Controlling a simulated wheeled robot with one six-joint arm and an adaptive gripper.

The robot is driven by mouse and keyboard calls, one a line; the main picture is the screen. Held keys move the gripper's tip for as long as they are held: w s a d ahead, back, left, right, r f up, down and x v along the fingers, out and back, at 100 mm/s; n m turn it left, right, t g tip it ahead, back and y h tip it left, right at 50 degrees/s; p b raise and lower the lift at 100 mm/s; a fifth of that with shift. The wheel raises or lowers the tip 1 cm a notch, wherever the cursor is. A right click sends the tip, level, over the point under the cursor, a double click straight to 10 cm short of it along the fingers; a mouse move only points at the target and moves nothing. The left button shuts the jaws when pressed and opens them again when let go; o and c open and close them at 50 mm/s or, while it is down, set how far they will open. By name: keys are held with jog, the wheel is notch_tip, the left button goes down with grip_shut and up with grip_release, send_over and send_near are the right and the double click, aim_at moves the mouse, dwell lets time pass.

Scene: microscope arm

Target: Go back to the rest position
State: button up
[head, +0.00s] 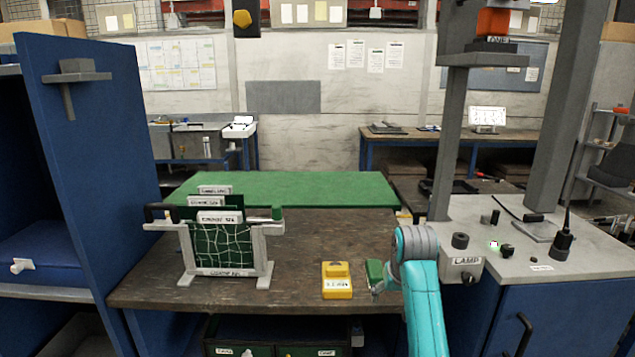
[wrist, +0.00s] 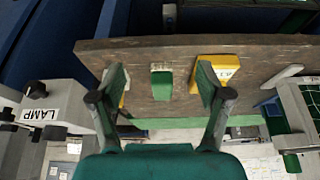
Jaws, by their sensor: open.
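My gripper (wrist: 162,82) is open and empty in the wrist view, its two dark fingers spread wide above the wooden table. In the head view my gripper (head: 377,289) is small and partly hidden by my teal arm, over the table's right part. A small green block (wrist: 161,84) lies on the table and shows between the fingers, apart from both. It also shows in the head view (head: 374,271), beside my arm. A yellow box (head: 337,281) stands left of it; in the wrist view the yellow box (wrist: 207,72) is partly behind the right finger.
A rack (head: 226,250) with green labelled sheets stands on the wooden table (head: 300,240). The grey LAMP unit (head: 461,262) and its tall post (head: 449,140) stand close to my arm on the right. A blue cabinet (head: 85,150) is at left. A green mat (head: 330,188) lies behind.

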jog(key=s+f+t, duration=0.1)
jog(key=s+f, duration=0.5)
jog(key=f, duration=0.5)
jog(key=s+f+t, duration=0.2)
jog(key=s+f, duration=0.3)
jog(key=f, duration=0.5)
jog(key=s+f+t, duration=0.2)
jog(key=s+f, duration=0.2)
jog(key=s, duration=0.9)
jog(key=s+f+t, duration=0.1)
jog(key=s+f, duration=0.3)
jog(key=s, duration=0.8)
jog(key=s+r+t, duration=0.2)
jog(key=s+r, duration=0.7)
jog(key=s, duration=0.4)
jog(key=s+r+t, duration=0.2)
jog(key=s+r, duration=0.7)
jog(key=s, duration=0.3)
jog(key=shift+s+r, duration=0.2)
jog(key=shift+s, duration=0.2)
